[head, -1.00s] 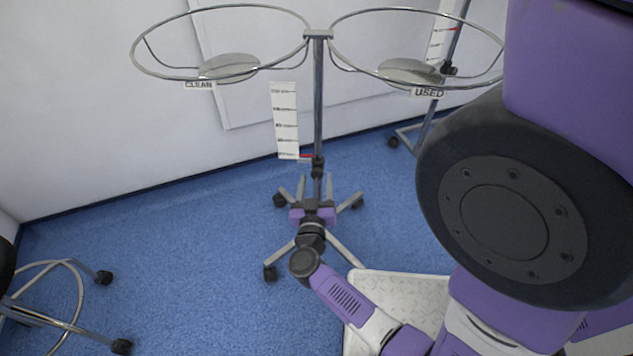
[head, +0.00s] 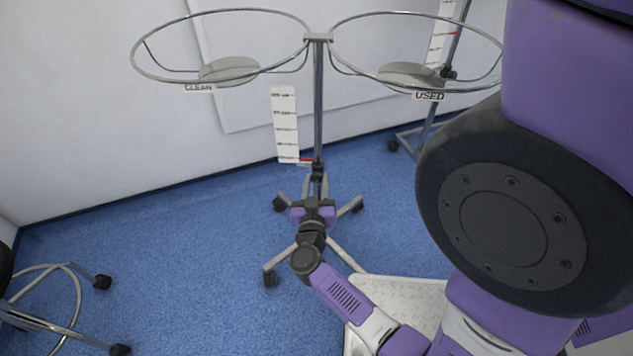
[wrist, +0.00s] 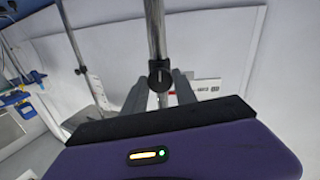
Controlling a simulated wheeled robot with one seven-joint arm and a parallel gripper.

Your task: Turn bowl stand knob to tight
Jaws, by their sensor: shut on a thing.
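The bowl stand (head: 318,110) is a chrome pole with two wire rings on top, labelled CLEAN and USED. Its black knob (head: 317,170) sits low on the pole, by a red pointer on a white scale card. In the wrist view the round knob (wrist: 160,76) shows a pale line running along the pole. My gripper (head: 316,186) reaches the pole from the front, just below the knob in the head view. In the wrist view its two grey fingers (wrist: 160,92) lie on either side of the knob, shut on it. Their contact points are partly hidden.
A white scale card (head: 285,125) hangs left of the pole. The stand's wheeled legs (head: 278,262) spread on the blue floor around my gripper. A second stand (head: 430,125) is behind right, and a wheeled stool (head: 75,305) at lower left. The floor between is clear.

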